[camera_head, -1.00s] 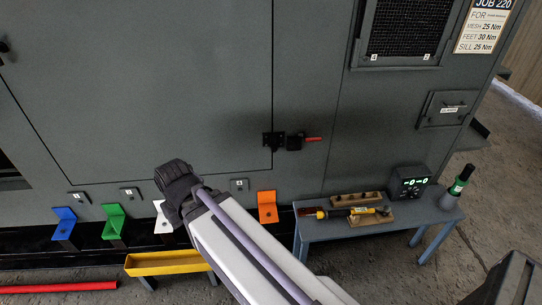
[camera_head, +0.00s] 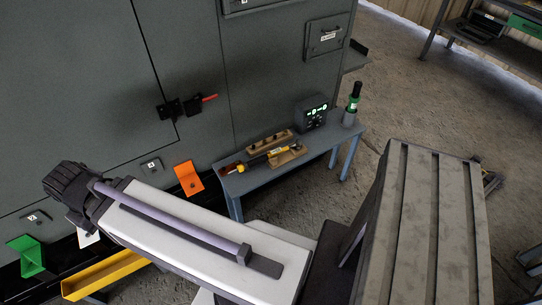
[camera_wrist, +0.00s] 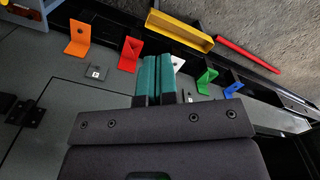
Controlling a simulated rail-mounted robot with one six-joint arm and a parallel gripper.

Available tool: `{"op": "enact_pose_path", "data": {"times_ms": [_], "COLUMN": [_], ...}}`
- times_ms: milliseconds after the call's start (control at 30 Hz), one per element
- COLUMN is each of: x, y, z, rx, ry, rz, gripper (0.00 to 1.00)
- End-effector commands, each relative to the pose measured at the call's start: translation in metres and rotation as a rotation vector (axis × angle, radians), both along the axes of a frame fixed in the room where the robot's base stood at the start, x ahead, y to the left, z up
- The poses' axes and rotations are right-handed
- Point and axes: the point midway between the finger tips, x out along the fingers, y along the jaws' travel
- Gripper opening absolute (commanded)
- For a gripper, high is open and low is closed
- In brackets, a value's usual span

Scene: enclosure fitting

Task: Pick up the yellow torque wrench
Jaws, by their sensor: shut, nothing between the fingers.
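The yellow torque wrench (camera_head: 268,156) lies on a small blue-grey bench (camera_head: 240,183) against the enclosure in the head view. It has a dark shaft and an orange-brown end at the left, and lies beside a wooden block. In the head view the fingers are hidden.
A lit display box (camera_head: 312,112) and a green-banded bottle-shaped tool (camera_head: 353,100) stand at the bench's right end. Coloured brackets, including an orange one (camera_head: 188,178), line the enclosure's foot. A yellow trough (camera_head: 103,275) is at lower left.

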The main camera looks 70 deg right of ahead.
Motion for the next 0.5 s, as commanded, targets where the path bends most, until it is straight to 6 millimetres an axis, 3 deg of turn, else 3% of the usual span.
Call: {"op": "enact_pose_path", "data": {"times_ms": [500], "x": [0.0], "y": [0.0], "z": [0.0], "rx": [0.0], "ry": [0.0], "rz": [0.0], "gripper": [0.01]}}
